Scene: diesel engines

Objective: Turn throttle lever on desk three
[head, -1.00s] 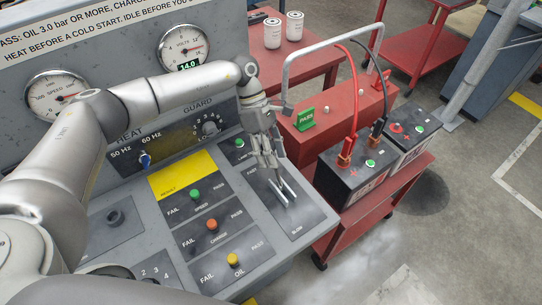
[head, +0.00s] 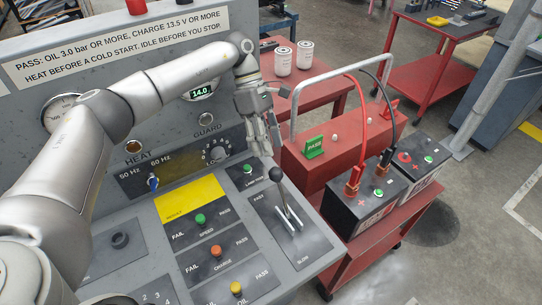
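The throttle lever (head: 277,176) stands on a dark plate at the right end of the grey sloping desk. It has a black knob and a thin metal shaft rising from a slot, and leans toward the far end of the plate. The near end of the plate is marked SLOW. My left gripper (head: 272,149) hangs fingers down just above and beyond the knob, with a small gap in the picture. It holds nothing that I can see. Its fingers are seen nearly edge-on, so their opening is unclear. My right gripper is not in view.
Left of the lever are a green lamp-test button (head: 248,169) and the result panel (head: 188,198) with several coloured buttons. A red cart (head: 345,146) with a metal handle and batteries (head: 368,197) stands close on the right. White canisters (head: 283,61) stand behind.

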